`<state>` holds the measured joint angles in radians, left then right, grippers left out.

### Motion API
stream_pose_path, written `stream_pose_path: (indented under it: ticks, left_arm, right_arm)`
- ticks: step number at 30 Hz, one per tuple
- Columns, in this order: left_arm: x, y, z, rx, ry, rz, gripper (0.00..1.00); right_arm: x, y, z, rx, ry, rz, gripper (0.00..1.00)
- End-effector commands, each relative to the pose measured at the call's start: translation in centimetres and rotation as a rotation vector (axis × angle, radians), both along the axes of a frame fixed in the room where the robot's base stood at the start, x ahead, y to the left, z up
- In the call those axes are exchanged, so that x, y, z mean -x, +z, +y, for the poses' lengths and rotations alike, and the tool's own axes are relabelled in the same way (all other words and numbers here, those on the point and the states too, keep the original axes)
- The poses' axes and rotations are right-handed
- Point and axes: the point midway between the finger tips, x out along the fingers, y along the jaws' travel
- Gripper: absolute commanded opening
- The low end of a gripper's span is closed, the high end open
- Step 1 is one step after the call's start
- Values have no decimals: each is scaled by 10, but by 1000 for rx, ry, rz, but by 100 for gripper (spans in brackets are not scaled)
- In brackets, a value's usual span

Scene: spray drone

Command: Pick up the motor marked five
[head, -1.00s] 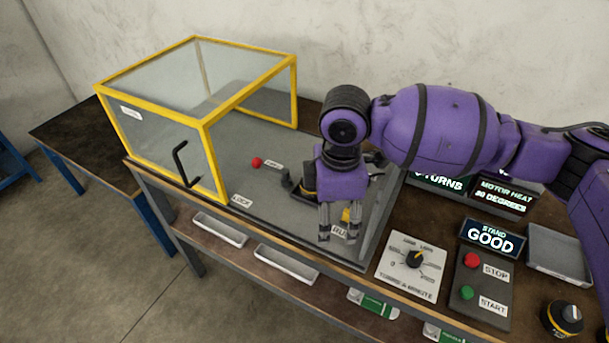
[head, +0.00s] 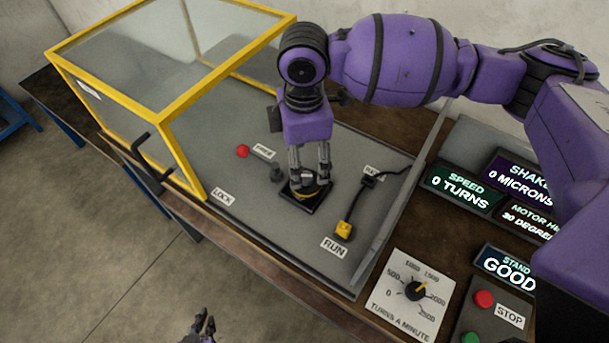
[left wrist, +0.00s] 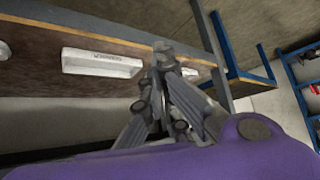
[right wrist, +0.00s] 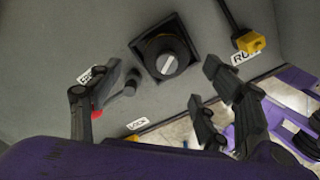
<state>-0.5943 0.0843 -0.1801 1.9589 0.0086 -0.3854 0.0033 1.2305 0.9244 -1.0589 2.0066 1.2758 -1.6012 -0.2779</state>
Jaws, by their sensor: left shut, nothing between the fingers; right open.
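A dark round motor (head: 308,190) with a pale top and a yellow band sits on a square black mount on the grey stand plate; no number on it can be read. It also shows in the right wrist view (right wrist: 166,56), seen from above. My right gripper (head: 310,177) is open and points down over the motor, its fingers close to it. Whether they touch it I cannot tell. In the right wrist view the fingers (right wrist: 150,95) are spread, with the motor beyond them. My left gripper (head: 205,325) is shut and empty at the bottom edge, low beside the bench.
The yellow-framed clear guard (head: 170,115) stands at the left of the plate. A red-knobbed lever (head: 243,151) is left of the motor. A yellow plug (head: 344,230) on a black cable lies at RUN. A dial (head: 416,290) and displays are to the right.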

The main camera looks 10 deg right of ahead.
Motion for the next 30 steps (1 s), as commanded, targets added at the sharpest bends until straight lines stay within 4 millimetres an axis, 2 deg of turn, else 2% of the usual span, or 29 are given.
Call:
stream_pose_path:
  ticks: [3,8,15,23,30]
  left_arm:
    - [5,-3,4,-7,-1,10,0]
    - [10,-5,6,-12,-3,18,0]
    - [8,-4,5,-10,-3,14,0]
    - [-3,-1,0,1,2,-3,0]
    - [-6,1,-2,4,4,-9,0]
  right_arm:
    - [1,-15,0,0,0,3,70]
    - [2,-28,-2,0,-1,3,70]
    - [4,-63,-3,0,-1,2,70]
    - [4,-69,-3,0,0,-2,70]
    - [4,-69,-4,0,0,-1,40]
